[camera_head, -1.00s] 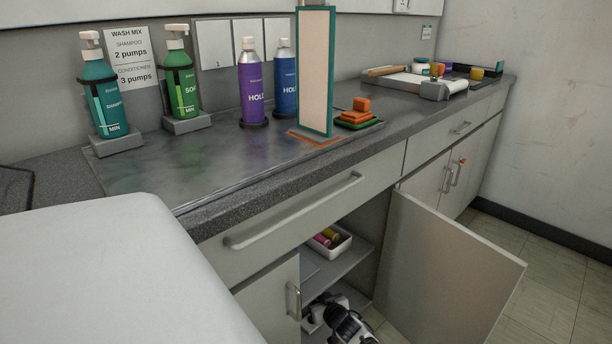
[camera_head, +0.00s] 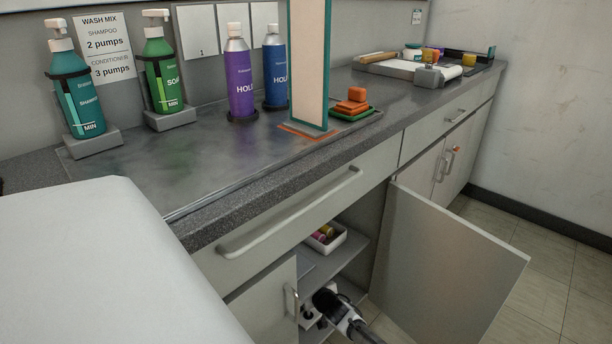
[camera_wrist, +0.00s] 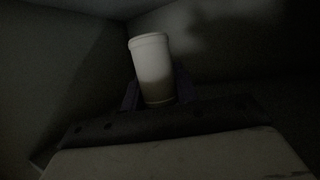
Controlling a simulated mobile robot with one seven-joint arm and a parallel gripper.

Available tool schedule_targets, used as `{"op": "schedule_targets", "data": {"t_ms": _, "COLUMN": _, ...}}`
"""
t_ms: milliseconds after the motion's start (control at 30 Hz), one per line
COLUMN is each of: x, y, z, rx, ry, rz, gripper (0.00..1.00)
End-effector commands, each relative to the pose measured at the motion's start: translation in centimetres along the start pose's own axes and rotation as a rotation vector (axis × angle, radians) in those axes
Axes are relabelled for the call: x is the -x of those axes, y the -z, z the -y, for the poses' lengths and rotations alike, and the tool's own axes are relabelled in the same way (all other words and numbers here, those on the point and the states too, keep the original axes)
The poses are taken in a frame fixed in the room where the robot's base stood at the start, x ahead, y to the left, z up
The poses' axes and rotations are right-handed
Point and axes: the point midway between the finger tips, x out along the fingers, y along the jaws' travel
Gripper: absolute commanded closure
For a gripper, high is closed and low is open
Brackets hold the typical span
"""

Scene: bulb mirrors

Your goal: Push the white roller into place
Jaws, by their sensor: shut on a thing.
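A white roller (camera_wrist: 150,62), a plain cylinder with a rim at its upper end, stands out in the wrist view. My gripper (camera_wrist: 158,93) is shut on its lower part, with a dark finger on each side. The roller leans slightly in the picture. In the head view my gripper (camera_head: 314,311) is low inside the open cabinet, and the roller cannot be made out there. The place that takes the roller cannot be made out in the dark wrist view.
The cabinet door (camera_head: 447,262) stands open to the right of my arm. A shelf holds a white bin (camera_head: 325,239) with coloured rolls above my gripper. A drawer handle (camera_head: 290,212) juts out above. Dark walls surround the roller in the wrist view.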

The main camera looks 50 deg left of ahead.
Motion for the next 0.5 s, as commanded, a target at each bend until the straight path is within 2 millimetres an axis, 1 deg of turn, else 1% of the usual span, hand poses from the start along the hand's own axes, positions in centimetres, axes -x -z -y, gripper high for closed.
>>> {"op": "schedule_targets", "data": {"t_ms": 67, "x": 0.0, "y": 0.1, "z": 0.0, "rx": 0.0, "ry": 0.001, "rz": -0.004, "gripper": 0.92}}
{"op": "schedule_targets", "data": {"t_ms": 233, "x": -0.3, "y": -0.7, "z": 0.0, "rx": 0.0, "ry": 0.001, "rz": -0.003, "gripper": 0.92}}
{"op": "schedule_targets", "data": {"t_ms": 500, "x": -1.2, "y": -2.9, "z": 0.0, "rx": 0.001, "ry": 0.0, "rz": -0.001, "gripper": 0.92}}
